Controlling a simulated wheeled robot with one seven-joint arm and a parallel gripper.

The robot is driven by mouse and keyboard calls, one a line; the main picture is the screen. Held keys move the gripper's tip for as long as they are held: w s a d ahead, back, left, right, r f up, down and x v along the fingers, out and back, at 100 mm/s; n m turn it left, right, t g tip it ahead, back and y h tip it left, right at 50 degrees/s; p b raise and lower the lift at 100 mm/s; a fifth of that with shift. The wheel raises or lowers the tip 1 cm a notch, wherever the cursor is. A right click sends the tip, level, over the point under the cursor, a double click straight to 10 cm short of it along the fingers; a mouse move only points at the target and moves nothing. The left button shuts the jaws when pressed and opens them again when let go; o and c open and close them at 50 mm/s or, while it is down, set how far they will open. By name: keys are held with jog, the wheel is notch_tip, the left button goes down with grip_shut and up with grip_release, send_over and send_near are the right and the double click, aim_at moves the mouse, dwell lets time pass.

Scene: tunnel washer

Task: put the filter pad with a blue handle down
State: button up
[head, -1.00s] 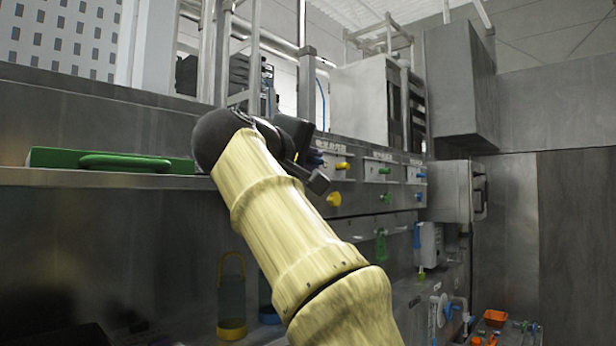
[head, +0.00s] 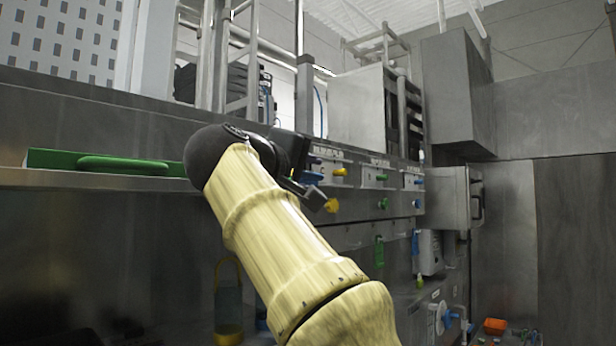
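My gripper (head: 318,195) is small and dark at the end of my arm, in front of the knob panel in the middle of the head view. My wrist hides part of it, and I cannot tell whether its fingers are open or shut. A small blue part (head: 312,178) shows right at the gripper; I cannot tell whether it is a handle in the grip or a knob behind it. No filter pad with a blue handle can be made out clearly. A green pad with a green handle (head: 122,163) lies on the shelf at left.
The metal shelf (head: 90,182) runs along the left, beside my wrist. The panel carries yellow (head: 331,205), green and blue knobs. A yellow-handled container (head: 228,305) stands below the shelf.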

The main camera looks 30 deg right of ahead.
jog(key=b+v, duration=0.2)
jog(key=v, duration=0.9)
dwell(0.6)
